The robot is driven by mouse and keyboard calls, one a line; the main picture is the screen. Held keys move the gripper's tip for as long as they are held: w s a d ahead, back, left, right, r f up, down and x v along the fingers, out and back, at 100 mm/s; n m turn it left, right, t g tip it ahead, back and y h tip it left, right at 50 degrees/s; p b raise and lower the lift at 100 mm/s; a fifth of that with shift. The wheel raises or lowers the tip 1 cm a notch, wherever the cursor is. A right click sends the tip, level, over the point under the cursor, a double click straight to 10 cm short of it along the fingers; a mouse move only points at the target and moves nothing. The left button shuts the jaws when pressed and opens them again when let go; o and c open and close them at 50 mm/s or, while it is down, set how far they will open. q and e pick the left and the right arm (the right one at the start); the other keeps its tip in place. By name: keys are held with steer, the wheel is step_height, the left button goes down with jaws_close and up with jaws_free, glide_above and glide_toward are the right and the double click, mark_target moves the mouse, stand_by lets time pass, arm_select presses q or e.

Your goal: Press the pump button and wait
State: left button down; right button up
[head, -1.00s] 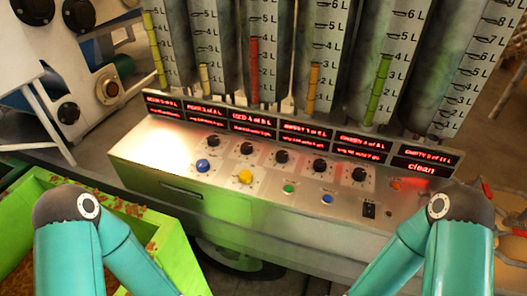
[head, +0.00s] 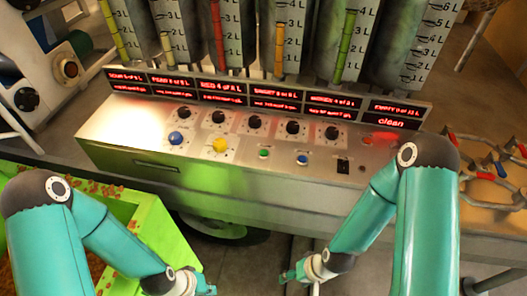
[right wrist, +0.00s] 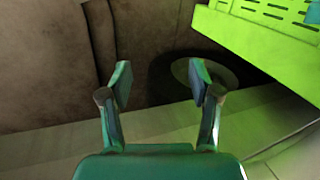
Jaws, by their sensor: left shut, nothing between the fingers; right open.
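The sloped control panel (head: 125,130) stands ahead of me in the head view. I cannot read which is the pump button. My left gripper (head: 204,284) is shut and empty at the bottom edge, below the panel front. My right gripper (head: 290,273) is also below the panel front, clear of the buttons. The right wrist view shows its fingers (right wrist: 161,82) apart with nothing between them.
Several black knobs (head: 255,122) line the panel under red displays (head: 387,113), one reading "clean". Tall gauges (head: 385,40) with coloured columns rise behind. A green bin (head: 150,225) with reddish bits stands at lower left. Red-handled valves (head: 485,175) are at right.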

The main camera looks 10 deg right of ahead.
jaws_close()
stand_by(1.3)
